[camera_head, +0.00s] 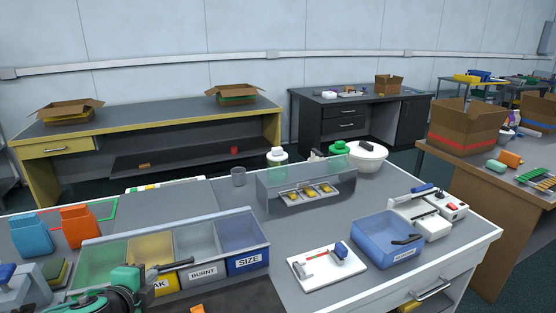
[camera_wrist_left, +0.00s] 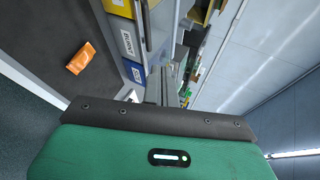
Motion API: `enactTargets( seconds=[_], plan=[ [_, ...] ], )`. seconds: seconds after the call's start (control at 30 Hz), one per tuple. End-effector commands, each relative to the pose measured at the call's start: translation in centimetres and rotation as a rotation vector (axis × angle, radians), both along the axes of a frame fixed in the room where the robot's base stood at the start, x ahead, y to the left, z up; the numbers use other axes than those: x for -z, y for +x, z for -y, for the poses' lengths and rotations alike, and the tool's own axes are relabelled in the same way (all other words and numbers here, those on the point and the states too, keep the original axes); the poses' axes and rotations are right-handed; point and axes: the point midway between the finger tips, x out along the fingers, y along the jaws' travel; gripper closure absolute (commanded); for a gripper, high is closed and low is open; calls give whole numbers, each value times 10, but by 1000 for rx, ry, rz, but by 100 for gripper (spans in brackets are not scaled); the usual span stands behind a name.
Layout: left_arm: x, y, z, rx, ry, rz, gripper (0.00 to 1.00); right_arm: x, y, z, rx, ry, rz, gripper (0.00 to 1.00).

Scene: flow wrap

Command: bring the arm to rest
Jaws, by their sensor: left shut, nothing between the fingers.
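My left arm (camera_head: 95,302), green and black, comes in at the bottom left of the head view. Its gripper (camera_head: 188,262) points right, in front of the row of labelled bins, and its dark fingers are shut with nothing between them. It looks close to the bin fronts, but I cannot tell whether it touches them. In the left wrist view the green gripper body (camera_wrist_left: 160,155) fills the bottom. My right gripper is not in view.
Labelled bins, including a blue SIZE bin (camera_head: 243,232), stand behind the gripper. An orange packet (camera_wrist_left: 82,57) lies on a dark surface. Orange and blue pouches (camera_head: 80,226) stand left. A blue tray (camera_head: 388,238) and white-and-red device (camera_head: 328,265) are to the right.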

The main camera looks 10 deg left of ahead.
Motion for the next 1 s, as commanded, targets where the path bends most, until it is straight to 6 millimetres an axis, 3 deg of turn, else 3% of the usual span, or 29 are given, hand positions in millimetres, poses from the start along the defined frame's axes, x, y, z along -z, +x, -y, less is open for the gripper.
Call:
enactTargets(
  seconds=[0.17, 0.47, 0.8, 1.0],
  plan=[
    [27, -11, 19, -44, -113, -43, 100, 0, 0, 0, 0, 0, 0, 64],
    [93, -54, 60, -235, -417, -182, 100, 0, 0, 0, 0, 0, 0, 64],
    [157, -123, 96, -541, -720, -378, 100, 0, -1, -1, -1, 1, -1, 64],
    [185, -167, 113, -736, -856, -491, 100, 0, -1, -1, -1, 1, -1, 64]
  ],
)
